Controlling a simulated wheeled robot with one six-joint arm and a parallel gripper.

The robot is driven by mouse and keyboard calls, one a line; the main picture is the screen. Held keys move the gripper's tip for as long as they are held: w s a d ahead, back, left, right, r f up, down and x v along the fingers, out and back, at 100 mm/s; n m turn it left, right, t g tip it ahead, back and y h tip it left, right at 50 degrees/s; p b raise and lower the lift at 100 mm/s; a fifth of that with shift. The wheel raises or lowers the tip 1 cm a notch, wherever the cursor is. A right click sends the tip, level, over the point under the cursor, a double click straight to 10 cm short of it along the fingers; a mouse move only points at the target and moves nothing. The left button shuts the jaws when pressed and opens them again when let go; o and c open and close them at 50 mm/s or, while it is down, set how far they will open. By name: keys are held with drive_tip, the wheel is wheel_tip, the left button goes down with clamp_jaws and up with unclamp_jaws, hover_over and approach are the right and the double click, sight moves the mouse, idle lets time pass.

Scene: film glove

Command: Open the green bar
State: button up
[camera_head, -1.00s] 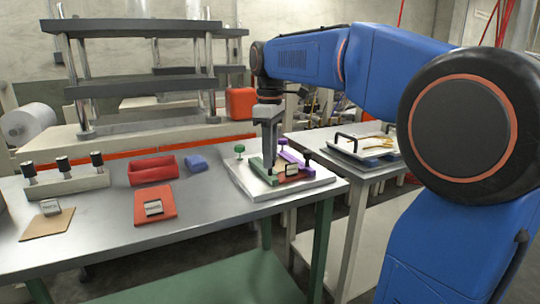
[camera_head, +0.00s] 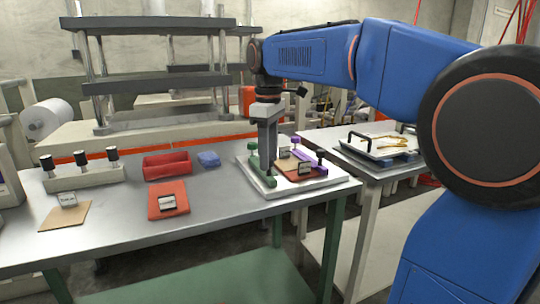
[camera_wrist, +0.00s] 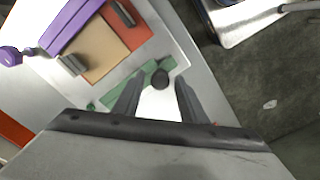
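The green bar (camera_head: 262,176) lies along the left side of a pale plate (camera_head: 333,181) on the bench. It also shows in the wrist view (camera_wrist: 122,94), with a dark round knob (camera_wrist: 160,79) near one end. A green knob (camera_head: 252,145) stands by its far end. My gripper (camera_wrist: 158,82) points down over the bar, fingers apart. In the wrist view the dark knob appears between or just beyond the fingertips; I cannot tell whether they touch it. In the head view my gripper hides part of the bar.
A purple bar (camera_head: 309,156) lies on the plate's other side, with a brown-red board (camera_head: 291,173) between the bars. A red bin (camera_head: 167,164), blue block (camera_head: 209,159), orange pad (camera_head: 166,199) and knobbed rack (camera_head: 83,179) are on the bench. A side table (camera_head: 372,172) holds a tray.

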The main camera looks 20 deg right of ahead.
idle(0.3)
wheel_tip(320, 180, up, 17)
drive_tip(key=shift+r, duration=0.15)
idle(0.5)
idle(0.3)
drive_tip(key=s+d+f+m+t, duration=0.1)
drive_tip(key=s+f+m, duration=0.2)
drive_tip(key=s+f, duration=0.5)
drive_tip(key=s+d+f+m+t, duration=0.1)
drive_tip(key=s+f+m+t, duration=0.1)
drive_tip(key=s+f, duration=0.7)
drive_tip(key=s+d+f+m+t, duration=0.1)
drive_tip(key=s+f+m, duration=0.3)
drive_tip(key=f, duration=1.7)
drive_tip(key=s, duration=0.4)
drive_tip(key=shift+s+t, duration=0.3)
drive_tip(key=shift+t, duration=0.1)
